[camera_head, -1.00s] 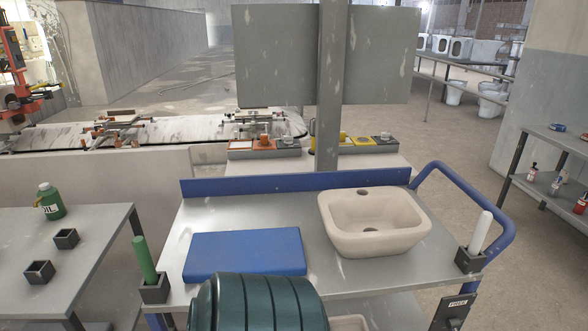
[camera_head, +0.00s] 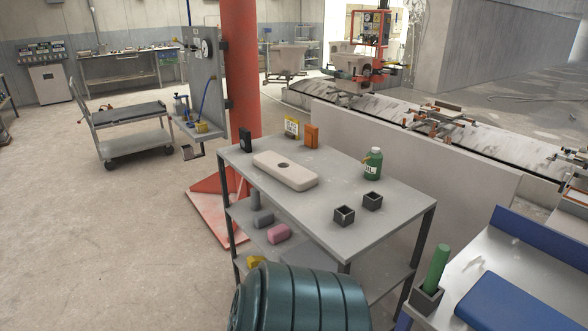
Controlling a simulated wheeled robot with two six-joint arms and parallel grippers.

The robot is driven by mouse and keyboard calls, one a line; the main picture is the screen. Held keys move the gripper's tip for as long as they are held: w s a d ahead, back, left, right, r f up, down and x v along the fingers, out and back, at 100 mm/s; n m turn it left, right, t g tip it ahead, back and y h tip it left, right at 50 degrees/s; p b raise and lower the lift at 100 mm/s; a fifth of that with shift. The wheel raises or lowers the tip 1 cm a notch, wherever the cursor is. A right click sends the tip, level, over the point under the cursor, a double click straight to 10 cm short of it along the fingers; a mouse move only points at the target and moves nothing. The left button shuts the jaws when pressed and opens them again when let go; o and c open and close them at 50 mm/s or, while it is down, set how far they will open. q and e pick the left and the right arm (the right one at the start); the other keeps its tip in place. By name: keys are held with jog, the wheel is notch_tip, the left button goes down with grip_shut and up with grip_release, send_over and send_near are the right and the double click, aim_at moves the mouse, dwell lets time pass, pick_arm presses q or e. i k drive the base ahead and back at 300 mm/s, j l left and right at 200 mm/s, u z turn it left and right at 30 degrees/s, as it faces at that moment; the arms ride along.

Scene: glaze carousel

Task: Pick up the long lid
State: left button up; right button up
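The long lid (camera_head: 298,178) is a cream, flat, rounded slab with a dark round hole near its middle. It lies flat on the grey metal table (camera_head: 335,226), towards its far left side, and nothing covers it. Neither of my grippers is in view.
A green bottle (camera_head: 372,164), two small dark square holders (camera_head: 344,215), an orange box (camera_head: 311,135) and a black box (camera_head: 245,139) share the tabletop. A red column (camera_head: 240,80) stands behind. At right is a bench with a blue pad (camera_head: 510,302).

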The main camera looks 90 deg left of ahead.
aim_at(300, 178)
jog(key=u, duration=2.85)
jog(key=z, duration=0.35)
jog(key=i+j+z, duration=0.2)
jog(key=j+z, duration=0.2)
jog(key=i+j+z, duration=0.15)
jog(key=j+z, duration=0.7)
